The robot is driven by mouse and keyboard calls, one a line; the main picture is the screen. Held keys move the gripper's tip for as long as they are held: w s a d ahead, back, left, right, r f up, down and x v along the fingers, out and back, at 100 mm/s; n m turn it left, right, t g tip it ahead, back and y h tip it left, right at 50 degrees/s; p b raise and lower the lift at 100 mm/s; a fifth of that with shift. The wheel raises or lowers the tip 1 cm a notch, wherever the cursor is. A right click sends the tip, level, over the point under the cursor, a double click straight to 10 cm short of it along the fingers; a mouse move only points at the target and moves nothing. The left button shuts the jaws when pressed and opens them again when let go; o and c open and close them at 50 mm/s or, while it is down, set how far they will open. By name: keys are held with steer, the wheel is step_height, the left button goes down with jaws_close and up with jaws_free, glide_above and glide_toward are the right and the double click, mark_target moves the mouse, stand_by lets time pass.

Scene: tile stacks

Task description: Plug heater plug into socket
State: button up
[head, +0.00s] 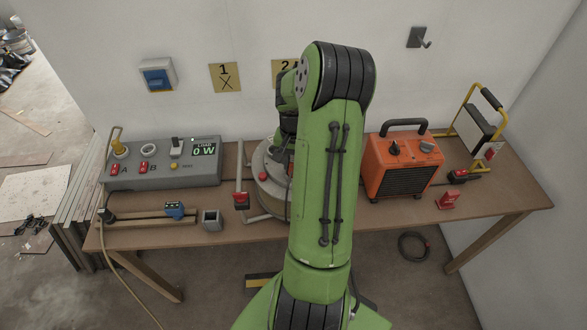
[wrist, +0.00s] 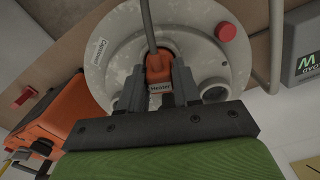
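An orange plug (wrist: 158,68) with a "Heater" label sits between the two dark fingers of my gripper (wrist: 158,92) in the wrist view. The fingers are closed on its sides. A grey cable runs up from it. Behind it is the round grey face of a cable reel (wrist: 110,50), with a dark round socket (wrist: 212,90) right of the plug. I cannot tell whether the plug touches the reel face. In the head view the reel (head: 262,160) is mostly hidden by my green arm, and my gripper is hidden too. The orange heater (head: 385,165) stands right of the arm.
A grey control box (head: 165,175) showing "0 W" stands at the left of the table (head: 225,236). A work lamp (head: 475,130) stands at the right.

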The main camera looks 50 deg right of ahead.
jaws_close()
steer(key=shift+r+p, duration=1.95)
steer(key=shift+r, duration=0.7)
steer(key=shift+f, duration=0.1)
